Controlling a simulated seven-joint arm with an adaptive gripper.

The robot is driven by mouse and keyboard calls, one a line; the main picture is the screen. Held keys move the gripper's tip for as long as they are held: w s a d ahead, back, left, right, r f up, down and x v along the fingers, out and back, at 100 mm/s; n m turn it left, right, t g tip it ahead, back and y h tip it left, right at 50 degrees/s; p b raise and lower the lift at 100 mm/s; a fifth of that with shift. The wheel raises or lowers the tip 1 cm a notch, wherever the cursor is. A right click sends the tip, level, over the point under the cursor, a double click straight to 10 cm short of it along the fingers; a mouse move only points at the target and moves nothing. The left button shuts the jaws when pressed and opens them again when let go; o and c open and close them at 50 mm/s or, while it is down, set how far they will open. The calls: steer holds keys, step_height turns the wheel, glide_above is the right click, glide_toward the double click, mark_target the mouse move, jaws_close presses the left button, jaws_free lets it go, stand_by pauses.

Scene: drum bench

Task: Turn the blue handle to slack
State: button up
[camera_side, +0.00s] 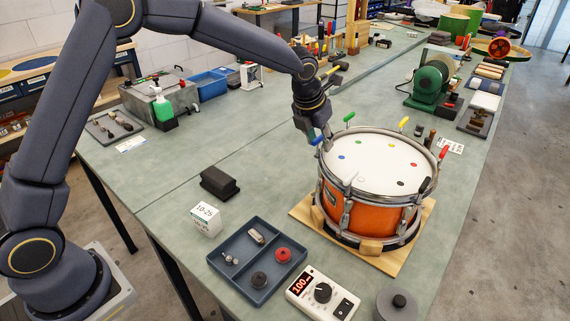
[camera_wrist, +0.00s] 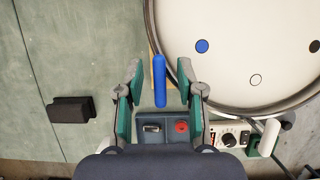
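The orange drum (camera_side: 338,207) with a white head (camera_side: 385,162) stands on a wooden board (camera_side: 382,262). Coloured handles stand around its rim. The blue handle (camera_side: 317,140) is at the rim's left side, close to my gripper (camera_side: 326,143). In the wrist view, the blue handle (camera_wrist: 159,82) points up the picture, just outside the rim. My gripper (camera_wrist: 160,80) is open, with one green-padded finger on each side of the handle and a visible gap to each. I cannot tell how deep the handle sits between the fingers.
Green (camera_side: 349,118), yellow (camera_side: 404,121) and red (camera_side: 443,153) handles rise from the rim. A blue-grey tray (camera_side: 232,277), a meter with a dial (camera_side: 319,294) and a black block (camera_side: 219,182) lie in front and left. The bench left of the drum is mostly clear.

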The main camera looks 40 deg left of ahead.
steer(key=shift+c, duration=0.4)
jaws_close()
steer(key=shift+n, duration=0.4)
steer(key=n+y, duration=0.1)
steer(key=n, duration=0.1)
steer(key=shift+n, duration=0.4)
steer(key=n+g+y, duration=0.1)
steer(key=n+y, duration=0.1)
steer(key=n, duration=0.3)
steer(key=n+g, duration=0.1)
steer(key=n, duration=0.2)
steer(key=n+g+y, duration=0.1)
steer(key=n, duration=0.2)
steer(key=shift+n+g, duration=0.3)
steer(key=shift+n, duration=0.1)
steer(key=n+g, duration=0.2)
steer(key=n, duration=0.4)
steer(key=shift+g, duration=0.3)
